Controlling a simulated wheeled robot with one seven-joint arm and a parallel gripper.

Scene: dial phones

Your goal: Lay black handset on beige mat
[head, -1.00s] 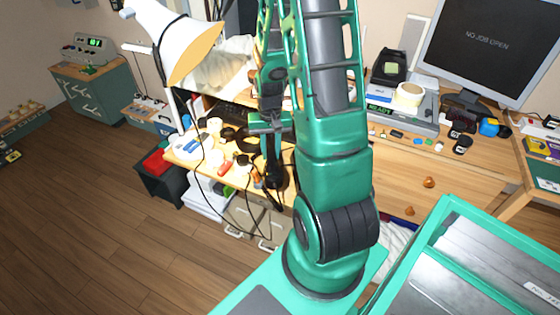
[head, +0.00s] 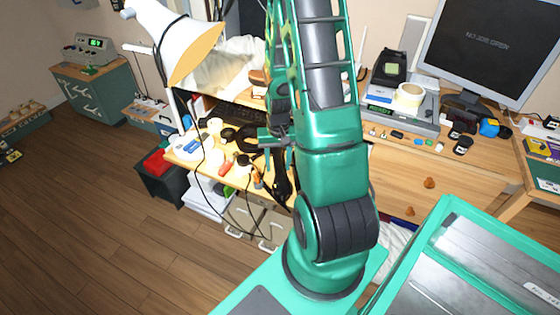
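My gripper (head: 277,147) hangs over the right part of the cluttered wooden desk, partly covered by my own green arm. A long black thing, which looks like the black handset (head: 283,182), hangs upright below the fingers and appears held between them. The finger contact is too small and dark to see clearly. I cannot make out the beige mat; part of the desk is hidden behind my arm.
A white lamp (head: 178,45) with a dark cable stands at the desk's left. A dark keyboard (head: 238,115) and several small tools crowd the desk. A monitor (head: 485,45) and a grey device (head: 402,115) stand right of my arm. Bare wood (head: 455,175) shows at right.

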